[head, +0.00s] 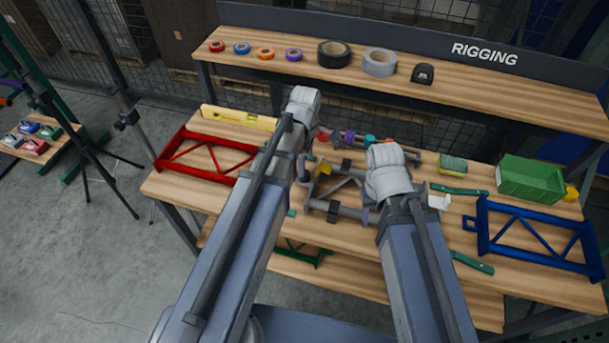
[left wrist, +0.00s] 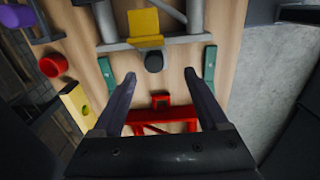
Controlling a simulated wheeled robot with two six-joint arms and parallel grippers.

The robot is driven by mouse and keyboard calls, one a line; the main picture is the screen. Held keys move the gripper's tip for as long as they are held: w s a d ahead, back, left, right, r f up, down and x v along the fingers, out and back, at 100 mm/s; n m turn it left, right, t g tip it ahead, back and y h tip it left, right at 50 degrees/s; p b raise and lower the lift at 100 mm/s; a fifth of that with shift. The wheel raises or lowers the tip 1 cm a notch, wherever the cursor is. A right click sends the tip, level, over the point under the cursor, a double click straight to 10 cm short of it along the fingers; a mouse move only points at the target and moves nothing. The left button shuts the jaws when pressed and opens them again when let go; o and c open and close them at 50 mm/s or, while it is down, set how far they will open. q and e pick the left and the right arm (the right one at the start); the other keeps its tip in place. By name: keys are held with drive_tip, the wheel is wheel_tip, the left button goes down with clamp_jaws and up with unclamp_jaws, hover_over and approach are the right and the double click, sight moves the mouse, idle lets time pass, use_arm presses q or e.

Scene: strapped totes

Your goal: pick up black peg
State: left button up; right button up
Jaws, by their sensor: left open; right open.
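The black peg (left wrist: 154,62) shows in the left wrist view as a short, dark, round-ended piece beside a yellow part (left wrist: 145,28) on the grey frame (left wrist: 183,40). My left gripper (left wrist: 160,78) is open and empty, its two fingertips apart. The peg is seen in the gap just beyond the fingertips, with no contact visible. In the head view I cannot make out the peg; the grey frame (head: 338,208) is partly covered by my left arm. My right gripper is mostly hidden behind its own arm in the head view.
A red frame (head: 208,157) lies left and a blue frame (head: 535,238) right on the wooden table. A green bin (head: 531,179) stands at the right. Teal bars (left wrist: 209,63) flank the peg. A shelf with tape rolls (head: 380,62) spans the back.

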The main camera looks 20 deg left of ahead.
sight(305, 178)
use_arm(q)
drive_tip(key=w+n, duration=0.1)
drive_tip(key=n, duration=0.1)
drive_tip(key=shift+w+a+n, duration=0.15)
drive_tip(key=shift+w+n, duration=0.25)
drive_tip(key=f+b, duration=0.8)
drive_tip(key=shift+s+a, duration=0.1)
drive_tip(key=shift+s, duration=0.25)
use_arm(e)
drive_tip(key=f, duration=0.8)
drive_tip(key=shift+w+a, duration=0.1)
drive_tip(key=shift+w, duration=0.2)
use_arm(q)
drive_tip(key=shift+r, duration=0.15)
use_arm(e)
drive_tip(key=shift+r, duration=0.1)
use_arm(q)
clamp_jaws()
